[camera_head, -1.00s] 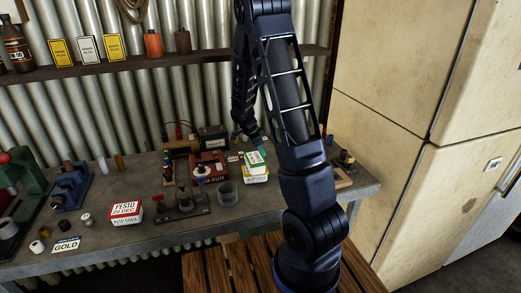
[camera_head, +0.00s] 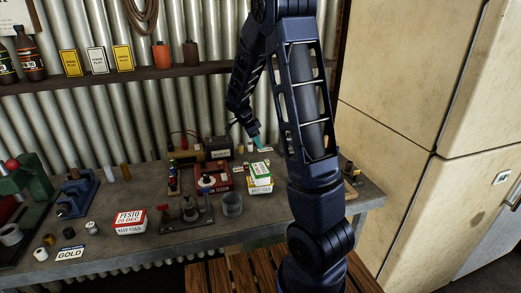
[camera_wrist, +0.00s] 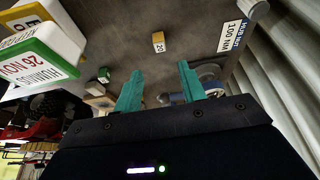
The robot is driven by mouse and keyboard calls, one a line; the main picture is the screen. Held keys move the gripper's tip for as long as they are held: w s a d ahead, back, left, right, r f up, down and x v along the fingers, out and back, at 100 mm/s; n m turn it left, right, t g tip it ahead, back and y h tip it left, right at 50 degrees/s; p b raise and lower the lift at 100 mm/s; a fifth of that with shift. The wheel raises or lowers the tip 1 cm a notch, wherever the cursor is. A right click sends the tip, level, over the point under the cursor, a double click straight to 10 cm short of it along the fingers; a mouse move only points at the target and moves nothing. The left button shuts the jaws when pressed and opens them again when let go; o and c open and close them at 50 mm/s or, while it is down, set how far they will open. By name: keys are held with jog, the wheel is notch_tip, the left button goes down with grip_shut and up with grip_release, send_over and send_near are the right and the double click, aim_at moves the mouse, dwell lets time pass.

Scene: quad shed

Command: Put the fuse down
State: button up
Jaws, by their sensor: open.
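My gripper (camera_wrist: 160,88) is open, with its two teal fingers apart and nothing visible between them. In the head view its teal tips (camera_head: 258,142) are over the back of the bench, right of the black battery. A small yellow block marked 20 (camera_wrist: 158,42), which looks like a fuse, lies on the grey bench top beyond the fingertips, apart from them. A small green block (camera_wrist: 104,75), perhaps another fuse, lies to the left of the fingers. I cannot tell which of these is the task's fuse.
Stacked green-white and yellow boxes (camera_head: 260,175) stand close to my gripper; a white box (camera_wrist: 38,58) also looms at left in the wrist view. A label (camera_wrist: 229,36) lies at upper right. Corrugated wall (camera_wrist: 285,60) is close.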

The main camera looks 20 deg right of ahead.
jog(key=s+d+r+n+t+y, duration=0.25)
jog(key=s+r+n, duration=0.55)
jog(key=s+r, duration=0.6)
jog(key=s+a+r+n+t+y, duration=0.1)
jog(key=s+r+n, duration=0.1)
jog(key=s+n, duration=0.3)
jog(key=s+a+r+n+t+y, duration=0.1)
jog(key=s+n, duration=0.4)
jog(key=s, duration=0.7)
jog(key=shift+s+r, duration=0.35)
jog(key=shift+r, duration=0.2)
jog(key=shift+o, duration=0.5)
jog(key=shift+d, duration=0.1)
